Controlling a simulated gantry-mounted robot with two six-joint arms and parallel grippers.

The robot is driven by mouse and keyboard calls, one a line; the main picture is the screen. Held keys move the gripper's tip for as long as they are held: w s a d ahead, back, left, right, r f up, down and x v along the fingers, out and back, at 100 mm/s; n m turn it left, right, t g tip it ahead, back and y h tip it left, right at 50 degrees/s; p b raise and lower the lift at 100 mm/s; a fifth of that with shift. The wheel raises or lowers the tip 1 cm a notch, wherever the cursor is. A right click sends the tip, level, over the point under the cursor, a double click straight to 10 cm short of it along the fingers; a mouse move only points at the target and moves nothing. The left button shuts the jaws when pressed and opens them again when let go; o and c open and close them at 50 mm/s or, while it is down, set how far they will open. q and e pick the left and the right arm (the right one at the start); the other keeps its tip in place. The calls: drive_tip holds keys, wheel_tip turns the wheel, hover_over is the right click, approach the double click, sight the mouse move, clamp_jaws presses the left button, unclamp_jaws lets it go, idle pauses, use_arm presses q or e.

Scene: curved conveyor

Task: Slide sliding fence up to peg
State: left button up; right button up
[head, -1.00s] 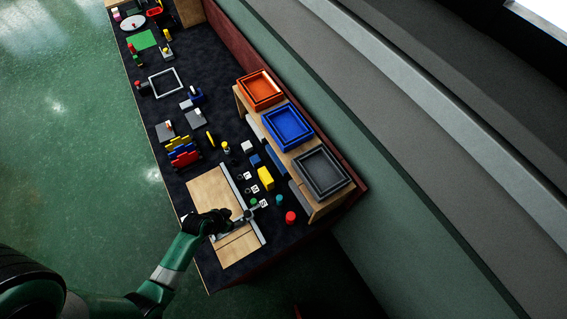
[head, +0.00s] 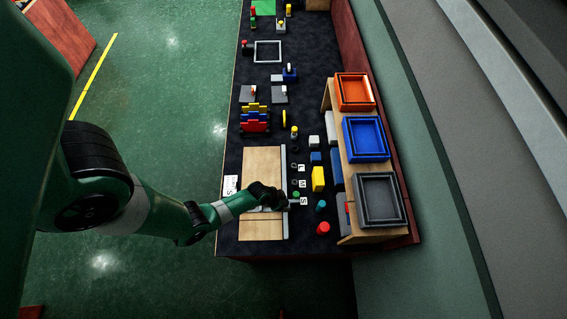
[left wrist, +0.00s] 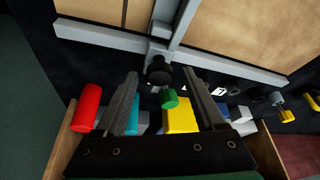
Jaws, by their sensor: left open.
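The sliding fence (left wrist: 180,22) is a grey metal bar crossing a wooden board (head: 262,165). In the left wrist view its end block meets a metal rail (left wrist: 105,37) and carries a black knob (left wrist: 159,72). My left gripper (left wrist: 160,73) is open, its fingers on either side of the knob; I cannot tell whether they touch it. In the head view the left gripper (head: 280,199) is low over the rail side of the board and hides much of the fence. A small green peg (head: 296,194) stands just beyond the rail, beside the S label. My right gripper is not in view.
A red cylinder (head: 323,227), a teal piece (head: 321,205) and a yellow block (head: 318,178) stand right of the rail. A wooden shelf with orange, blue and grey trays (head: 398,187) lines the right. The board's upper part is bare.

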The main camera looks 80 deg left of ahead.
use_arm(q)
clamp_jaws()
idle(0.3)
drive_tip(key=shift+d, duration=0.1)
idle(1.0)
